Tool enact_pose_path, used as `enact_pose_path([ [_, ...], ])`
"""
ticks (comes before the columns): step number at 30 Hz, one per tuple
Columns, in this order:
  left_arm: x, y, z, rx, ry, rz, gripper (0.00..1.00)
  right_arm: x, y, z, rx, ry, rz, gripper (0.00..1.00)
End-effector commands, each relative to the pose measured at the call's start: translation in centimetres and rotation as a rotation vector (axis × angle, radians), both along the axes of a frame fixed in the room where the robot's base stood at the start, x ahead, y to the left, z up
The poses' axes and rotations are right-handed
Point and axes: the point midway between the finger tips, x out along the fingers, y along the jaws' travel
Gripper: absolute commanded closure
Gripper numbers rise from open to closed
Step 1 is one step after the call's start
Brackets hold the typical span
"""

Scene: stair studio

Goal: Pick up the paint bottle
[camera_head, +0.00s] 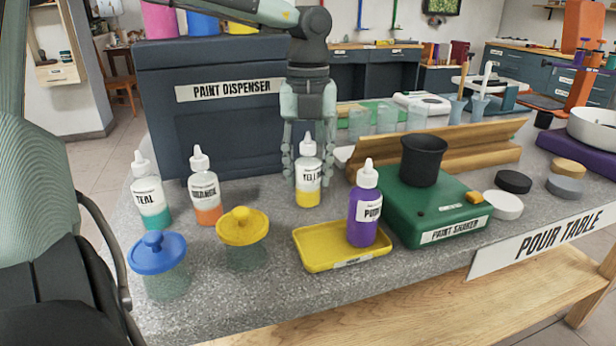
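Several paint bottles with white nozzle tops stand upright on the grey speckled counter. The yellow bottle (308,180) stands behind the yellow tray (318,261). My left gripper (307,178) reaches down over the yellow bottle with its fingers spread, one on each side; I cannot tell whether they touch it. The purple bottle (364,210) stands on the right part of the yellow tray. The orange bottle (207,198) and the teal bottle (150,196) stand to the left. My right gripper does not show.
A blue-lidded jar (158,262) and a yellow-lidded jar (243,238) stand in front of the bottles. The green paint shaker (432,213) with a black cup (423,158) is to the right. The dark paint dispenser (215,133) stands behind. Round lids (514,181) lie at the right.

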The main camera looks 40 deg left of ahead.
Motion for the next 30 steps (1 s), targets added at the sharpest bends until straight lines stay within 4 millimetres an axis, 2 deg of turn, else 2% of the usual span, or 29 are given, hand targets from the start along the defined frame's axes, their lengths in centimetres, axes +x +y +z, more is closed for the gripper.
enact_pose_path([
  [1,0.0,0.0,0.0,0.000,0.000,0.000,0.73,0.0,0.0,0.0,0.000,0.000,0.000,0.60],
  [6,0.0,0.0,0.1,0.001,-0.001,0.000,0.92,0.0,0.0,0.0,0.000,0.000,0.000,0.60],
  [17,0.1,0.0,0.7,0.002,-0.002,0.000,0.93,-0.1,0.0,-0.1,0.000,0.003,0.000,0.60],
  [20,0.1,0.0,1.7,0.001,-0.004,0.000,0.93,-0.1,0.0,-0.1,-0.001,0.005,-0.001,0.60],
  [24,0.1,0.0,4.1,0.003,-0.006,0.001,0.93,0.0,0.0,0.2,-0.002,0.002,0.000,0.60],
  [26,-0.8,0.0,4.7,0.000,-0.006,-0.001,0.93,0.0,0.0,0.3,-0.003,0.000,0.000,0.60],
  [30,-3.9,-0.3,6.5,-0.001,-0.009,-0.002,0.93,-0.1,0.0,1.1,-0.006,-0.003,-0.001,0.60],
])
